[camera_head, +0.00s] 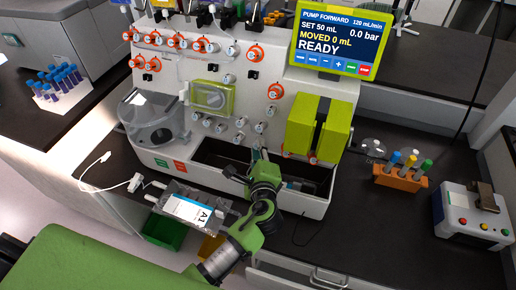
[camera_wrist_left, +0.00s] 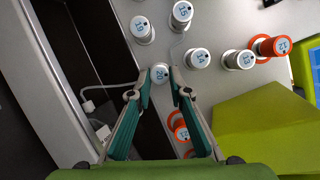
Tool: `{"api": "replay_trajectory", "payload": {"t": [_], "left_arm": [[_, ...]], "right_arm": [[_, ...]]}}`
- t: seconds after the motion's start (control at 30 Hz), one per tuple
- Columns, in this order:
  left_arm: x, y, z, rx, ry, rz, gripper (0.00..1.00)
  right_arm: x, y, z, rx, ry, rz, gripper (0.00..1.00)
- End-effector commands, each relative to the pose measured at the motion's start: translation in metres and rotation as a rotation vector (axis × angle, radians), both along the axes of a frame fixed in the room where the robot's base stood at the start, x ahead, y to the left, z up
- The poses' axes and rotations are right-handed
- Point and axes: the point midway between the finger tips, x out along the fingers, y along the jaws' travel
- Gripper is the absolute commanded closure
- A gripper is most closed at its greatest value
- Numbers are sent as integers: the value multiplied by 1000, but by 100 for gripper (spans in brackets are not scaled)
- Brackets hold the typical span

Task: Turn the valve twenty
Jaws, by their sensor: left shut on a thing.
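In the left wrist view a white round valve knob (camera_wrist_left: 160,72), its small blue label apparently reading 20, sits between my left fingertips (camera_wrist_left: 161,80). The teal-lined fingers are closed on its sides. In the head view my left gripper (camera_head: 257,156) reaches the lower front of the white cell processor (camera_head: 180,165), above its dark recess. The gripper largely hides the valve there. Other white numbered knobs (camera_wrist_left: 142,28) and orange-ringed knobs (camera_wrist_left: 272,46) are on the same panel. My right gripper is not in view.
Yellow-green blocks (camera_head: 318,127) stand to the right of the gripper, below the pump screen (camera_head: 336,38) reading READY. A bag labelled A1 (camera_head: 190,208) lies in front. An orange tube rack (camera_head: 400,178) stands at right. A white cable (camera_wrist_left: 105,87) runs near the fingers.

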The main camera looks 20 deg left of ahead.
Motion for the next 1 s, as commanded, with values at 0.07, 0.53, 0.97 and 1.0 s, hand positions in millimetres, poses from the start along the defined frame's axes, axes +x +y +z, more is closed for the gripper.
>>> {"api": "replay_trajectory", "payload": {"t": [0.07,0.53,0.97,1.0], "left_arm": [[0,0,2,-62,4,28,100],[1,0,4,-286,11,123,100],[1,0,3,-316,12,136,100],[1,0,3,-316,12,136,100]], "right_arm": [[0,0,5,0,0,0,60],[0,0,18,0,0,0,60],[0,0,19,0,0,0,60],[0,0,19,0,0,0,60]]}}
